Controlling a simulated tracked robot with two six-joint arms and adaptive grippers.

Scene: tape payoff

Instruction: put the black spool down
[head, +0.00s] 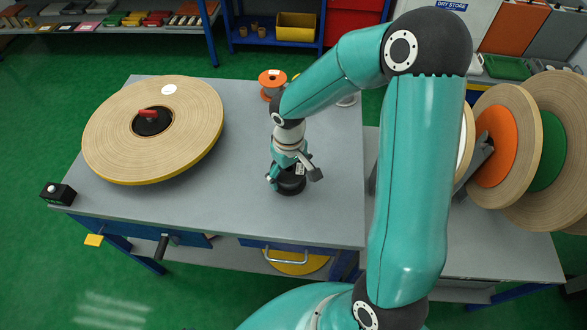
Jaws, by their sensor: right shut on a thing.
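The black spool (290,184) is on or just above the grey table top, right of the table's middle. My right gripper (293,174) points down over it and is shut on it, with its fingers at the spool's upper part. The gripper hides part of the spool, and I cannot tell whether the spool's base touches the table (240,205). My left gripper is not in the head view.
A large tape reel (185,130) with a red knob fills the table's left side. An orange spool (271,79) stands behind my gripper. A black button box (58,193) sits at the left corner. Large reels (553,150) stand on the right. The front middle of the table is clear.

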